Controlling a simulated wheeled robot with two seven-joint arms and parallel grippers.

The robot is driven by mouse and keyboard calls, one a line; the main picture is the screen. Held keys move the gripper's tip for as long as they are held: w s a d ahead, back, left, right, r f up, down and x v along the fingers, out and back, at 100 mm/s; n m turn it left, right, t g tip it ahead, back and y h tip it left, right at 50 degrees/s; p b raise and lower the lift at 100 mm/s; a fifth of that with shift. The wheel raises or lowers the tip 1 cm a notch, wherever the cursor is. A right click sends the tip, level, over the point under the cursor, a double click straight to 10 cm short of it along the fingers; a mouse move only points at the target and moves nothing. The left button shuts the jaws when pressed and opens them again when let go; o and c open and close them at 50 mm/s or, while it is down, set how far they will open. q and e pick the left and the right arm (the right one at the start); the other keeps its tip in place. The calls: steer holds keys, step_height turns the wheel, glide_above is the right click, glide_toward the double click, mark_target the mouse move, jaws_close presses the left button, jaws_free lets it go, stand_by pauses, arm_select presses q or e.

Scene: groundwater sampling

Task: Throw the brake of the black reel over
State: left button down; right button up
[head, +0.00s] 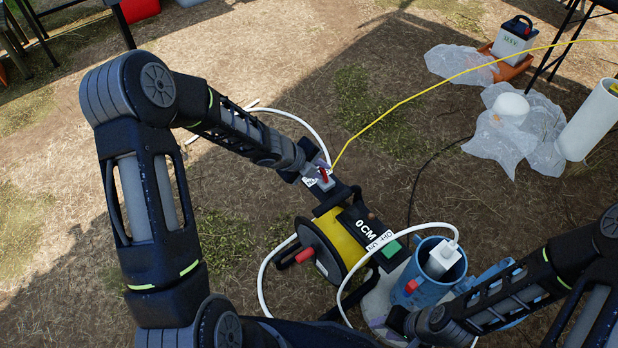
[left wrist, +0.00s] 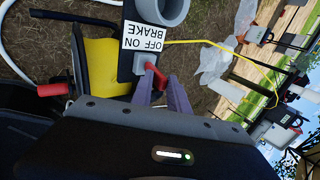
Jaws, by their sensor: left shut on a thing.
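The black reel (head: 355,215) has a black frame, a yellow drum and a red crank knob (head: 305,254). Its brake is a small red lever (left wrist: 156,76) beside a white "OFF ON BRAKE" label (left wrist: 145,37), upside down in the left wrist view. The lever also shows in the head view (head: 324,175). My left gripper (left wrist: 163,88) is shut on the red lever, its purple-grey fingers on either side of it. My right gripper (head: 398,319) is low beside the blue bucket; its fingers are hard to make out.
A blue bucket (head: 428,290) with a white block (head: 443,258) stands right of the reel. White hose (head: 268,275) loops around the reel. A yellow line (head: 430,88) runs from the reel to the upper right. Plastic sheets (head: 520,128) and a white cylinder (head: 590,120) lie beyond.

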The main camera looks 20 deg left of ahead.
arm_select(q)
steer(key=shift+w+d+r+g+y+p, duration=0.25)
steer(key=shift+w+p, duration=0.2)
steer(key=shift+p, duration=1.35)
steer(key=shift+w+d+r+g+y+p, duration=0.15)
steer(key=shift+w+d+r+p, duration=0.2)
steer(key=shift+p, duration=1.4)
steer(key=shift+w+f, duration=0.15)
steer(key=c, duration=1.5)
jaws_free()
steer(key=shift+c, duration=0.2)
steer(key=shift+o, duration=0.7)
steer(key=shift+f, duration=0.15)
